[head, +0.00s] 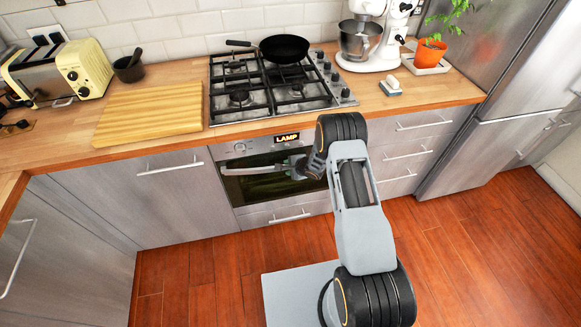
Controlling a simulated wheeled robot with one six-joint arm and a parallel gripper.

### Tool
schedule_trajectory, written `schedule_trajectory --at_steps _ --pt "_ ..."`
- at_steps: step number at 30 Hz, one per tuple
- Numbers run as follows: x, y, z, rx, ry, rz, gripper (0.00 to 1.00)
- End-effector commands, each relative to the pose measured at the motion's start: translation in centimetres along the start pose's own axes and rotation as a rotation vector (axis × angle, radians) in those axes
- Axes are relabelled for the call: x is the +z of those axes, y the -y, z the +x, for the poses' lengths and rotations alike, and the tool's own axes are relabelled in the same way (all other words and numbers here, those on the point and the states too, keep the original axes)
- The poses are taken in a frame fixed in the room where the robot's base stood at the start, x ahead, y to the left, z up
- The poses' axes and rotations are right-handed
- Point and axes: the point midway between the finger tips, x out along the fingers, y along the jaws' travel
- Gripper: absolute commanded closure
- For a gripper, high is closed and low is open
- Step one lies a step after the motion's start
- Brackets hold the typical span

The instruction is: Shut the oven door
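The oven door (262,188) is a dark glass panel in a steel frame, under the hob, with a pale bar handle (250,169) near its top. It stands upright and looks about flush with the cabinet fronts; a small gap cannot be ruled out from this angle. My gripper (298,168) is in front of the door's upper right part, near the right end of the handle. My arm hides the door's right edge. I cannot tell whether the fingers are open or touch the door.
A drawer (290,214) lies below the door. A black pan (284,48) sits on the gas hob (250,92). The wooden floor (190,280) in front is clear.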

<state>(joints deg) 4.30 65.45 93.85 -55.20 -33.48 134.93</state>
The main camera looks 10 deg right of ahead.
Motion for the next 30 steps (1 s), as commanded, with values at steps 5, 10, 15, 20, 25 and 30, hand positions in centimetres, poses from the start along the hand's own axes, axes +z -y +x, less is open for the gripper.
schedule_trajectory --at_steps 5,10,15,20,25,30 --pt "0.0 0.1 -1.2 -0.001 -0.001 0.000 0.61" --pt "0.0 0.1 -4.3 0.000 -0.001 -0.001 0.61" --pt "0.0 0.2 -7.9 -0.002 -0.001 0.001 0.61" --pt "0.0 0.1 -10.7 -0.001 -0.001 0.000 0.61" --pt "0.0 0.1 -12.7 -0.001 0.000 0.000 0.61" --pt "0.1 0.1 -13.6 0.000 0.002 -0.001 0.61"
